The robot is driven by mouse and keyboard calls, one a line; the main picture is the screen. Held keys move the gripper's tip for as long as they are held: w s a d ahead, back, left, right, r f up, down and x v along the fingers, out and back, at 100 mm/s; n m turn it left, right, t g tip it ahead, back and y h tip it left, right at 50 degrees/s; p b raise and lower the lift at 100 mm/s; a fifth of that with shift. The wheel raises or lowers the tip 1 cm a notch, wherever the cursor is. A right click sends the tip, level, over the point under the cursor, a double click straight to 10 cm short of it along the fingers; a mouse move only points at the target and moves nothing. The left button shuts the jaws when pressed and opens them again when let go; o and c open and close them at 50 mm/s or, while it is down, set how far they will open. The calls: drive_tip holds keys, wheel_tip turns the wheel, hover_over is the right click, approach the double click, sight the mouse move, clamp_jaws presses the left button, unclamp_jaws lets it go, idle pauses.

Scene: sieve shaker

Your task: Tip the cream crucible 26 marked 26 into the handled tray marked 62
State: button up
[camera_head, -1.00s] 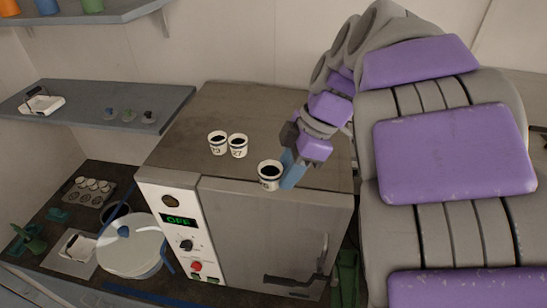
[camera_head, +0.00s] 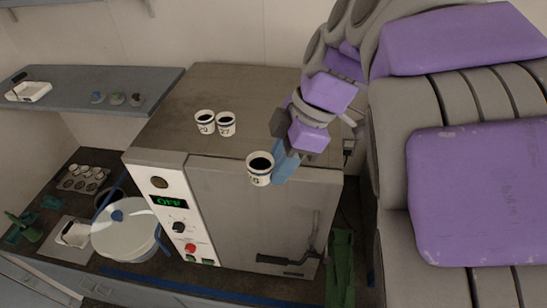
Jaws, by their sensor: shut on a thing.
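A cream crucible (camera_head: 259,175) with dark contents is held by my gripper (camera_head: 276,166) at the front top edge of the grey oven. Its mark is only partly legible. My blue fingers are shut on its right side, and it looks upright. Whether it is clear of the oven top, I cannot tell. One white handled tray (camera_head: 35,95) sits on the left shelf. Another white tray with a dark handle (camera_head: 73,236) lies on the lower bench at left. No 62 is legible on either tray.
Two more cream crucibles, one (camera_head: 204,128) beside another (camera_head: 226,130) marked 27, stand on the oven top (camera_head: 185,90). The oven's panel reads OFF. Several small knobbed items (camera_head: 116,99) are on the shelf. A round lidded pan (camera_head: 125,240) and a muffin-like rack (camera_head: 82,180) occupy the bench.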

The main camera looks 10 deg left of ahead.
sight(253, 176)
drive_tip(key=s+a, duration=0.1)
drive_tip(key=s+a+b, duration=0.1)
drive_tip(key=s, duration=0.1)
drive_tip(key=s+a+b, duration=0.1)
drive_tip(key=shift+s+a+r, duration=0.25)
drive_tip(key=shift+a+r, duration=0.05)
drive_tip(key=shift+r, duration=0.1)
drive_tip(key=shift+s+d+r+b, duration=0.55)
drive_tip(key=shift+s+d+b, duration=0.9)
drive_tip(key=shift+s, duration=0.6)
drive_tip(key=d+p, duration=0.4)
drive_tip(key=d, duration=0.8)
drive_tip(key=w+d+p, duration=0.1)
drive_tip(key=d+p, duration=0.3)
drive_tip(key=d, duration=0.9)
drive_tip(key=w+d+p, duration=0.1)
drive_tip(key=d+p, duration=0.3)
drive_tip(key=d, duration=0.9)
drive_tip(key=shift+w+d+r+p, duration=0.15)
drive_tip(key=shift+r+p, duration=0.1)
drive_tip(key=shift+p, duration=0.15)
